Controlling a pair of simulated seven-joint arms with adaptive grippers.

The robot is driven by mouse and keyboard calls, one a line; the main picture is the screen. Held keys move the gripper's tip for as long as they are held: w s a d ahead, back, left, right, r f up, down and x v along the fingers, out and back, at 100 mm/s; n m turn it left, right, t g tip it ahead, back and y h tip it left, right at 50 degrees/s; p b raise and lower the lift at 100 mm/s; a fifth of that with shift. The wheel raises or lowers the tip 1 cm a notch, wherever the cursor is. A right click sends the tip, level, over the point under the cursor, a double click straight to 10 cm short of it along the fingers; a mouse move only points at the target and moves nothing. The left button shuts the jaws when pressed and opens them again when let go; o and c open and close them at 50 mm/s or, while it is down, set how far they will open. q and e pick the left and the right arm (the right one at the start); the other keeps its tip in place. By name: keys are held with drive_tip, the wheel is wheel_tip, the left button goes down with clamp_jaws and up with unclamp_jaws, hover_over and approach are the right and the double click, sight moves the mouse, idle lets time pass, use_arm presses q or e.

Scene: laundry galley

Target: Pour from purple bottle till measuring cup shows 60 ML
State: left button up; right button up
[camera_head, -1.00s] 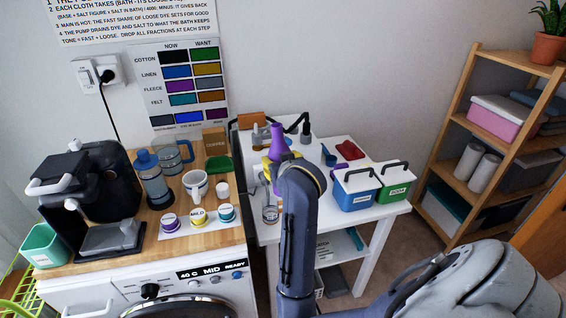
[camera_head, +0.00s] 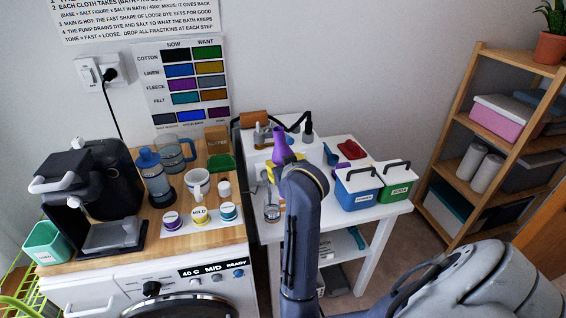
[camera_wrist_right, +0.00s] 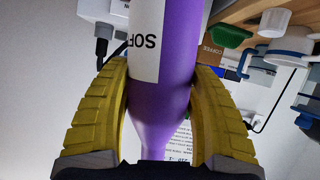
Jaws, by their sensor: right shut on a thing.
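The purple bottle (camera_head: 281,146) is above the left part of the white table in the head view, its narrow end up and leaning slightly left. My right gripper (camera_head: 285,166) is shut around it, partly hidden behind my arm. In the right wrist view, the yellow fingers (camera_wrist_right: 165,112) press both sides of the purple bottle (camera_wrist_right: 180,50), whose white label reads "SOF" upside down. A small clear cup (camera_head: 271,211), probably the measuring cup, stands at the table's front left, below and left of the gripper. Its marks and level are too small to read. My left gripper is not in view.
Blue and green caddies (camera_head: 357,194) stand on the right of the white table. A shelf (camera_head: 455,150) stands at right.

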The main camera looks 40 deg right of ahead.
drive_tip(key=shift+s+d+f+n+g+h, duration=0.15)
drive_tip(key=shift+s+d+f+n, duration=0.1)
drive_tip(key=shift+f, duration=0.45)
drive_tip(key=shift+s+d+f+n+g+h, duration=0.15)
drive_tip(key=shift+s+d+f, duration=0.1)
drive_tip(key=shift+f, duration=0.4)
drive_tip(key=shift+n+g, duration=0.4)
drive_tip(key=shift+n, duration=0.1)
drive_tip(key=shift+s+d+f, duration=0.15)
drive_tip(key=shift+d+f, duration=0.05)
drive_tip(key=shift+f, duration=1.1)
drive_tip(key=shift+s+d+f, duration=0.15)
drive_tip(key=shift+s+f, duration=0.05)
drive_tip(key=shift+f, duration=1.15)
drive_tip(key=shift+s+d+f, duration=0.15)
drive_tip(key=shift+d+f, duration=0.05)
drive_tip(key=shift+f, duration=1.1)
drive_tip(key=shift+s+d+f+n+h, duration=0.2)
drive_tip(key=shift+s+d+n+h, duration=0.15)
drive_tip(key=shift+h, duration=0.15)
drive_tip(key=shift+s+d+f+n+g+h, duration=0.6)
drive_tip(key=shift+s+d+n+g+h, duration=0.2)
drive_tip(key=shift+s+d+n+g, duration=0.15)
drive_tip(key=shift+s+d+f+n+g+h, duration=0.5)
drive_tip(key=shift+d+f+n+g+h, duration=0.15)
drive_tip(key=shift+f+n, duration=0.25)
